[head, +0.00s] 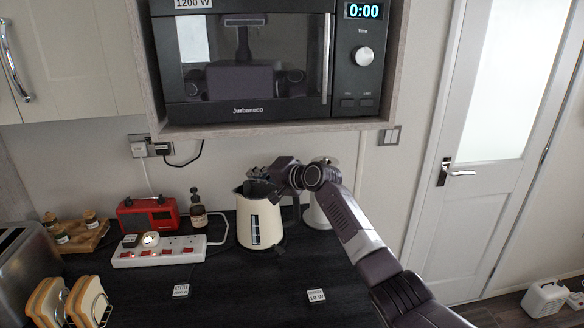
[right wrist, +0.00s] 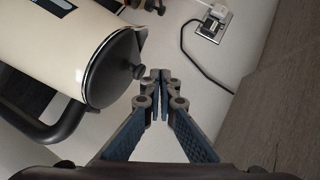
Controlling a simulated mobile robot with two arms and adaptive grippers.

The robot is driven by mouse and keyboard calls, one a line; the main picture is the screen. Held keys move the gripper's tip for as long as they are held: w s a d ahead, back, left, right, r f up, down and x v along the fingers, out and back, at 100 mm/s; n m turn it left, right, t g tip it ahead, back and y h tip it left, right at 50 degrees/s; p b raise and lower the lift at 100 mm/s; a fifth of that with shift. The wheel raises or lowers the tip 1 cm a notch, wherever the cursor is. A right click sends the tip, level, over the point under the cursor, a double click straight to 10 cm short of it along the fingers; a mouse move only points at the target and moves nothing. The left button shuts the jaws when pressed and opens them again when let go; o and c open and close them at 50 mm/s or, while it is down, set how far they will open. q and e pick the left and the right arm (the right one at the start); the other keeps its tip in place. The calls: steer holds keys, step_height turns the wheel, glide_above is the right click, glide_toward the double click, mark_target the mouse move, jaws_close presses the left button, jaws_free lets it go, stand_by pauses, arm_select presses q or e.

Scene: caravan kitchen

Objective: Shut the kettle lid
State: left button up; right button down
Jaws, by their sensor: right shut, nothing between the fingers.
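The cream kettle (head: 259,222) stands on the dark worktop below the microwave. In the right wrist view the kettle (right wrist: 62,38) fills the upper left, with its dark round lid (right wrist: 108,75) and small knob (right wrist: 138,72). The lid lies across the kettle's mouth and looks level with the rim; I cannot tell whether it is fully seated. My right gripper (right wrist: 160,77) is shut and empty, its fingertips just beside the knob, apparently apart from it. In the head view the right gripper (head: 258,174) is above the kettle and partly hides its top. My left gripper is not in view.
The microwave (head: 255,70) in its cabinet hangs above the kettle and limits room overhead. A white power strip (head: 160,251), red radio (head: 148,214) and brown bottle (head: 198,210) stand left. A second pale vessel (head: 317,214) is behind my arm. The front worktop is mostly clear.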

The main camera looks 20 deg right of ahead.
steer(key=shift+a+f, duration=0.2)
steer(key=shift+a, duration=0.15)
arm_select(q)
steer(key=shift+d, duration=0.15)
arm_select(e)
steer(key=shift+w+f, duration=0.1)
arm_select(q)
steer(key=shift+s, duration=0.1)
arm_select(e)
steer(key=shift+s+d+r, duration=0.2)
steer(key=shift+s+d, duration=0.05)
steer(key=shift+s, duration=0.3)
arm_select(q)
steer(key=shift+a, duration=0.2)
arm_select(e)
steer(key=v, duration=1)
steer(key=shift+s+d+r, duration=0.15)
steer(key=shift+s, duration=0.2)
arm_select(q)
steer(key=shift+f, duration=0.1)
